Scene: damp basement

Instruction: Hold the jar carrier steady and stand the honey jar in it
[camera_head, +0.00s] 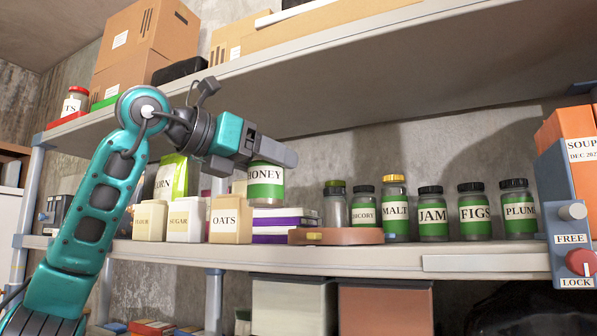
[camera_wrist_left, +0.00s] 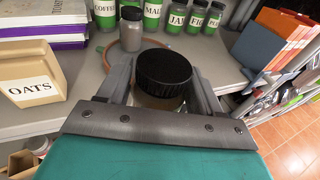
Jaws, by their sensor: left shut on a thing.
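The honey jar (camera_head: 266,188) has a green and white label. My left gripper (camera_head: 272,155) is shut on its upper part and holds it in front of the middle shelf, near purple-edged books. In the left wrist view the honey jar's black lid (camera_wrist_left: 164,66) shows upright between the fingers of the left gripper (camera_wrist_left: 163,80). I cannot make out a jar carrier for certain. A low brown round-edged thing (camera_head: 350,237) lies on the shelf to the right of the honey jar; I cannot tell what it is. My right gripper is not in view.
Several labelled jars stand along the shelf, among them malt (camera_head: 396,210), jam (camera_head: 432,215) and figs (camera_head: 472,212). An oats box (camera_head: 230,219) stands left of the books (camera_head: 285,228). A blue holder with FREE and LOCK labels (camera_head: 570,215) is at the right end.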

